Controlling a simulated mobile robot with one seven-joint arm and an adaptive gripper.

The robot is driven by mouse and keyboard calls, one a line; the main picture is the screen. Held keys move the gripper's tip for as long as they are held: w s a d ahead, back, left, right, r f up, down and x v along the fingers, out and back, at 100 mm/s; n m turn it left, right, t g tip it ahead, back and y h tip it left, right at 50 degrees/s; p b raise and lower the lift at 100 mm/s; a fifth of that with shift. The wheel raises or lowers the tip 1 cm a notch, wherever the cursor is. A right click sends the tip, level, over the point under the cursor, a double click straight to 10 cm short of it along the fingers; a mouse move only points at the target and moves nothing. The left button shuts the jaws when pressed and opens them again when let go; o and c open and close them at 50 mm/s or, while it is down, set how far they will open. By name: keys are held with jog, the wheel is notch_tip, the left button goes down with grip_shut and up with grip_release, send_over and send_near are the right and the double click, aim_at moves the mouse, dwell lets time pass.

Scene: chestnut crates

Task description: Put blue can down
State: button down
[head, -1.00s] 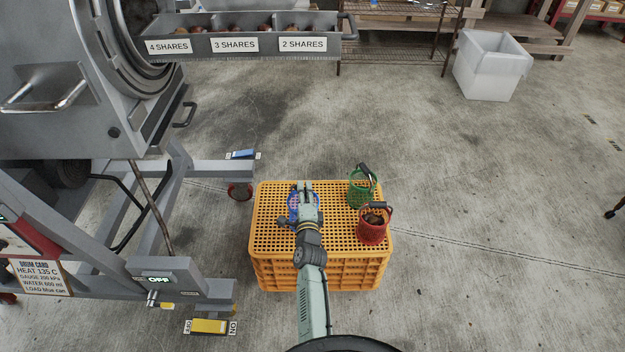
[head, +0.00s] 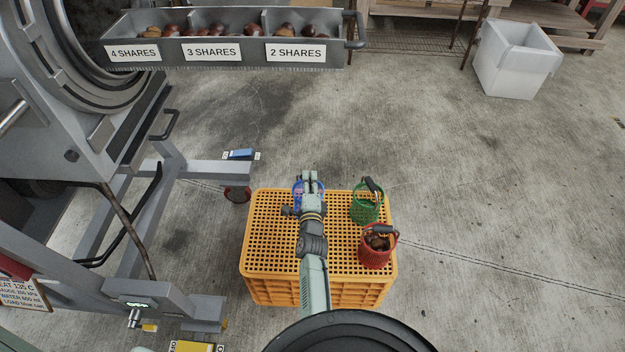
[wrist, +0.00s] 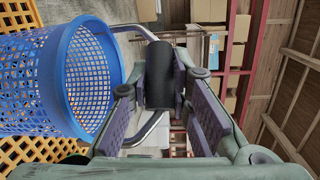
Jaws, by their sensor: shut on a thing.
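The blue can (head: 297,193) is a perforated basket with a bail handle. In the head view it shows at the far edge of the upturned orange crate (head: 265,225), partly hidden by my gripper (head: 310,178). In the wrist view the can (wrist: 30,85) fills the left side, with its open rim toward the middle. My gripper (wrist: 160,110) is shut on the black grip of its handle (wrist: 160,75). The crate's lattice (wrist: 30,158) shows close beside the can. I cannot tell whether the can's base touches the crate.
A green can (head: 364,208) and a red can (head: 375,255), holding chestnuts, stand on the crate's right side. The roasting machine's frame (head: 175,215) is to the left, with a labelled chestnut tray (head: 235,50) beyond. A white bin (head: 515,65) stands far right. Floor right of the crate is clear.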

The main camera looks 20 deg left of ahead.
jog(key=shift+f, duration=0.7)
jog(key=shift+w, duration=0.1)
jog(key=shift+r, duration=0.2)
jog(key=shift+f, duration=0.25)
jog(key=c, duration=1.5)
grip_release()
jog(key=shift+r, duration=0.1)
jog(key=shift+r, duration=0.1)
